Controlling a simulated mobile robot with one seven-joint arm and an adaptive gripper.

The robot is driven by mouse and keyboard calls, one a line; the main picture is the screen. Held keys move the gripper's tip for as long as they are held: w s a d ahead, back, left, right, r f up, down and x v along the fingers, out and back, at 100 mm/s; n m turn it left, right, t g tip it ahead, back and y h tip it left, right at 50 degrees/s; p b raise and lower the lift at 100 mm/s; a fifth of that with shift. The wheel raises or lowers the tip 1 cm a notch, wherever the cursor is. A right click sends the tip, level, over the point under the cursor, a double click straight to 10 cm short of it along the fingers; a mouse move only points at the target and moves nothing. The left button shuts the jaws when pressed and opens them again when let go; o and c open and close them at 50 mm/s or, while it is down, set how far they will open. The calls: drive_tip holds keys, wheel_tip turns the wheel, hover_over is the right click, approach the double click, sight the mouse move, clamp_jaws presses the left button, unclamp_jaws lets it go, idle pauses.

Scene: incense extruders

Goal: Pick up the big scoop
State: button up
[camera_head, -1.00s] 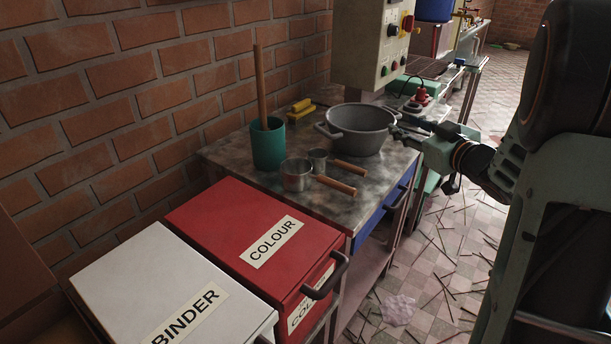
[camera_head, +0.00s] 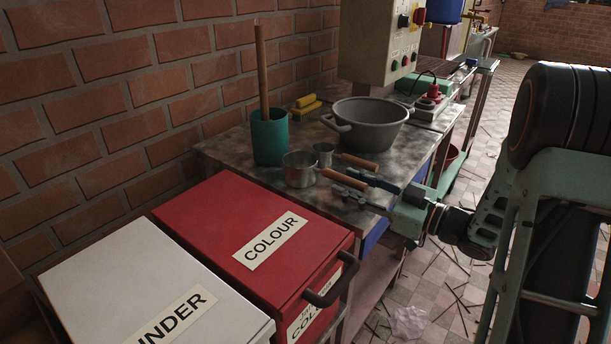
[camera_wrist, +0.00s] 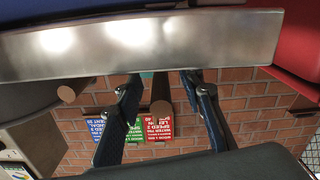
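The big scoop (camera_head: 299,170), a metal cup with a wooden handle, stands on the metal-topped table (camera_head: 225,150). Its handle points towards my gripper. My gripper (camera_head: 344,182) is open at the table's near edge, its two fingers on either side of the handle's end in the picture. In the wrist view the handle's round end (camera_wrist: 160,107) shows between the open fingers (camera_wrist: 163,82); I cannot tell whether they touch it. The scoop's cup is hidden there. The small scoop (camera_head: 325,151) stands just behind, its handle parallel.
A grey pot (camera_head: 370,125) stands to the right of the scoops. A teal cup (camera_head: 269,140) with a wooden stick stands behind them by the brick wall. Yellow blocks (camera_head: 306,105) lie farther back. The red COLOUR box (camera_head: 220,215) borders the table on the left.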

sight(331, 174)
drive_tip(key=x, duration=0.1)
drive_tip(key=b+x, duration=0.1)
drive_tip(key=x, duration=0.3)
drive_tip(key=shift+a+r, duration=0.15)
drive_tip(key=shift+r, duration=0.2)
clamp_jaws()
